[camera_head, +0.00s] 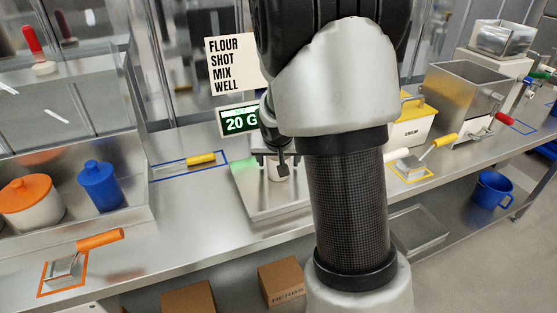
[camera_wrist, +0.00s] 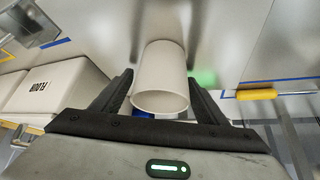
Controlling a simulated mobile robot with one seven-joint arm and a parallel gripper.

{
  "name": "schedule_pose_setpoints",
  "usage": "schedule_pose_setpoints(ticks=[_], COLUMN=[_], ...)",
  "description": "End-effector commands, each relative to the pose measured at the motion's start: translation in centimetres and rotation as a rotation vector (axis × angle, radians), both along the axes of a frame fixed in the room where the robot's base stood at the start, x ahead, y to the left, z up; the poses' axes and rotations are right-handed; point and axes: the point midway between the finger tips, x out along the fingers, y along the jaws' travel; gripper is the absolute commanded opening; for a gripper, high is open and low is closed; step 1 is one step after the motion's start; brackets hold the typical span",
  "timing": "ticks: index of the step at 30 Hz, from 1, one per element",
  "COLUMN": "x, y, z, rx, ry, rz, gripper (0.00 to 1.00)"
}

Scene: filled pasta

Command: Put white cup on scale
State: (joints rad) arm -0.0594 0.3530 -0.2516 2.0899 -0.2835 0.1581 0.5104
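The white cup (camera_wrist: 160,75) is between the two fingers of my gripper (camera_wrist: 160,76) in the wrist view, its open mouth facing the camera. The fingertips lie close along both sides of the cup, and I cannot tell whether they press on it. In the head view, the cup (camera_head: 275,173) shows only in part behind my gripper (camera_head: 276,158). It is over the rear part of the metal scale (camera_head: 262,205) and looks upright; whether it rests on the plate is hard to tell. My arm hides the scale's right side.
The scale's display (camera_head: 240,121) reads 20 G. A yellow-handled tool (camera_head: 200,159) lies left of the scale, and an orange-handled scoop (camera_head: 65,268) at the front left. Orange and blue jars (camera_head: 98,187) stand at left. A yellow-lidded bin (camera_head: 411,129) stands right of my arm.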

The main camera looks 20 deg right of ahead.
Motion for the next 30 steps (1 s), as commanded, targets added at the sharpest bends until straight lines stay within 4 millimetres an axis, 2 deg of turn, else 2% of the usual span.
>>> schedule_pose_setpoints(ticks=[5, 9, 21, 30], x=[0.0, -0.2, -4.3, -6.4], y=[0.0, 0.2, 1.9, 2.7], z=[0.1, 0.9, 7.8, 10.7], rx=[0.000, 0.000, 0.002, 0.005], ry=[0.000, -0.002, -0.005, -0.001], rz=[0.000, 0.001, 0.002, 0.004], gripper=[0.67, 0.67, 0.67, 0.67])
